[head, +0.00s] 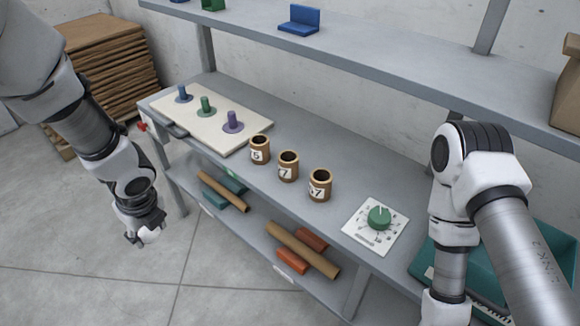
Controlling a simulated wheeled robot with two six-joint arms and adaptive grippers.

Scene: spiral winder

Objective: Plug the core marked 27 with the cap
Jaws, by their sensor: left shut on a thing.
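Three brown cores stand upright in a row on the bench, with open, dark tops. The left core (259,150) has a label ending in 5. The middle core (288,166) shows a 7, and the right core (320,185) shows a number ending in 7. The first digits are too small to read surely, so I cannot tell which is 27. My left gripper (144,233) hangs over the floor, left of the bench and apart from the cores. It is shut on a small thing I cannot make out. My right gripper is out of view.
A pale board (172,113) with blue, green and purple pegs on round bases lies at the bench's left end. A green dial (379,217) on a white plate and a teal bin (540,262) are to the right. A shelf (370,62) overhangs the back.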

